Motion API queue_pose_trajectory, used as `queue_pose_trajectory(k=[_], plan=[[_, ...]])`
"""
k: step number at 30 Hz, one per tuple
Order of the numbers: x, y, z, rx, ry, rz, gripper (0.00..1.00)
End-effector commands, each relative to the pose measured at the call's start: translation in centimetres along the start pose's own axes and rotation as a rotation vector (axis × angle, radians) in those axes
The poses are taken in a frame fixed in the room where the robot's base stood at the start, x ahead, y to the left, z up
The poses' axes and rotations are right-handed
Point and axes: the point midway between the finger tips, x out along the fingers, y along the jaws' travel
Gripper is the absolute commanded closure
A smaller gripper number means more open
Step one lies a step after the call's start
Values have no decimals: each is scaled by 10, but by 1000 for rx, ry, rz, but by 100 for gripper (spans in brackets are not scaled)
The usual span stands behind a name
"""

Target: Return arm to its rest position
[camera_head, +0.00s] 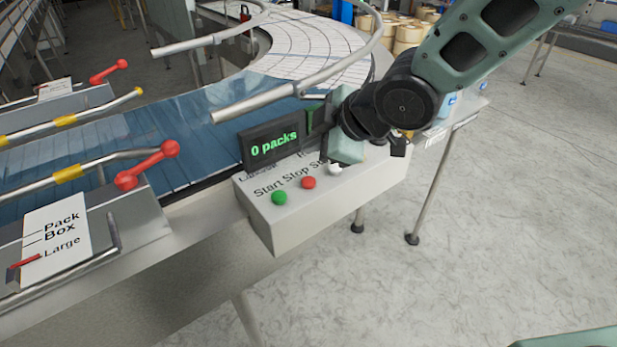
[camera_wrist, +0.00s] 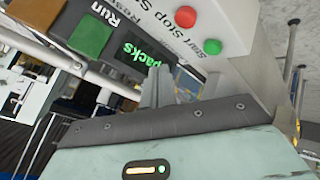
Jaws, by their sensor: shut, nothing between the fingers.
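My arm (camera_head: 490,45) reaches in from the upper right of the head view. Its pale green end hangs over the right part of a grey control box (camera_head: 330,205), beside the display. In the wrist view my gripper (camera_wrist: 159,82) is shut and empty, its grey fingers pointing toward the display and box. I cannot tell whether the fingers touch anything. The fingertips are not clear in the head view. The box carries a green button (camera_head: 279,198), a red button (camera_head: 308,183) and a white button (camera_head: 335,169), partly overhung by my arm. The display (camera_head: 273,145) reads "0 packs".
Bent metal guide rails (camera_head: 255,102) stand close left of my arm. Red-knobbed levers (camera_head: 147,165) and a "Pack Box" label plate (camera_head: 55,240) are at left. Open floor (camera_head: 500,220) lies at right.

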Motion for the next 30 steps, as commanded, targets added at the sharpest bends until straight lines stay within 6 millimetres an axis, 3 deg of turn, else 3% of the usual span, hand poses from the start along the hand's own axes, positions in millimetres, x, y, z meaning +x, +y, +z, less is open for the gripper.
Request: queue_pose_trajectory(k=[7, 9, 13, 18, 22, 25, 30], plan=[[0, 0, 0, 0, 0, 0, 100], [-2, -9, 6, 35, -29, -12, 100], [-16, -52, 32, 219, -175, -71, 100], [-56, -139, 73, 558, -447, -180, 100], [-87, -192, 91, 747, -610, -244, 100], [-102, -215, 97, 827, -685, -274, 100], [-102, -215, 97, 827, -685, -274, 100]])
